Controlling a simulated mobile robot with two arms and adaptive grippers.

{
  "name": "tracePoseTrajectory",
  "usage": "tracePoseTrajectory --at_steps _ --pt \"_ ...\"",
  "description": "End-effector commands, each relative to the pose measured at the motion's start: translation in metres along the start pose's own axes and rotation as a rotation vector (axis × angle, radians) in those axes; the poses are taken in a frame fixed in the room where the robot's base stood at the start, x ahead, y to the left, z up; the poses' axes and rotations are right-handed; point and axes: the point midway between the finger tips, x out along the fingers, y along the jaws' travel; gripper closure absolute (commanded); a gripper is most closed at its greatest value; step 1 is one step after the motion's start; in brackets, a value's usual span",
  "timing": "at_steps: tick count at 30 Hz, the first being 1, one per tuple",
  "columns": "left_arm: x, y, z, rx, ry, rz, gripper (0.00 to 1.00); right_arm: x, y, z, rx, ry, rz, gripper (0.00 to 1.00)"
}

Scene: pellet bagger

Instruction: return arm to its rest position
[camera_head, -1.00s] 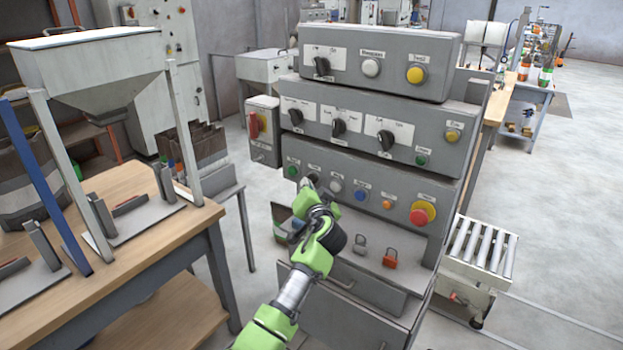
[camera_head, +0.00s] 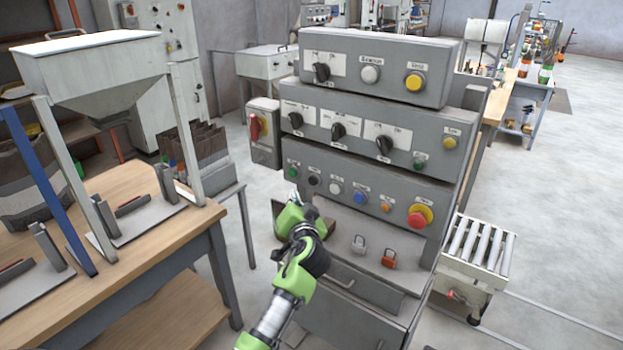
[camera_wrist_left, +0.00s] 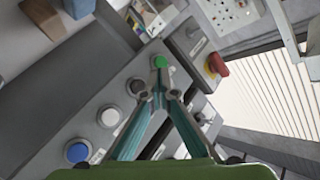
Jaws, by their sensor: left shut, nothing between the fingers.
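My left arm, green and black, comes in from the bottom of the head view. Its gripper (camera_head: 293,200) is in front of the lower left of the grey control panel (camera_head: 370,188), below the green button (camera_head: 293,173). In the left wrist view the left gripper's fingers (camera_wrist_left: 158,92) converge with their tips together, with nothing seen between them. The green button (camera_wrist_left: 160,62) shows just beyond the tips, with a black button (camera_wrist_left: 136,87), a white button (camera_wrist_left: 109,117) and a blue button (camera_wrist_left: 77,151) to the left. My right gripper is not in view.
A wooden table (camera_head: 150,262) with a hopper (camera_head: 95,70) stands at the left. A red rotary switch box (camera_head: 263,132) is on the panel's left side. Padlocks (camera_head: 388,259) rest on the ledge. A roller conveyor (camera_head: 478,250) is at the right.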

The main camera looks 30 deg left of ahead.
Motion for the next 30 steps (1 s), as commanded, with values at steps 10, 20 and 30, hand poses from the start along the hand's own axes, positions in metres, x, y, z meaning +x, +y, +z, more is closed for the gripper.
tracePoseTrajectory --at_steps 10,20,30 --pt "-0.004 -0.003 0.003 0.0 0.0 0.0 1.0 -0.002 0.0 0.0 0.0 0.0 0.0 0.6" --pt "-0.003 0.005 0.01 0.009 -0.008 0.016 1.0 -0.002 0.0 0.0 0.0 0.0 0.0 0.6" --pt "-0.032 0.146 0.161 0.139 -0.161 0.339 1.0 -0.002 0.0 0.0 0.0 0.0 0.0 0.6"
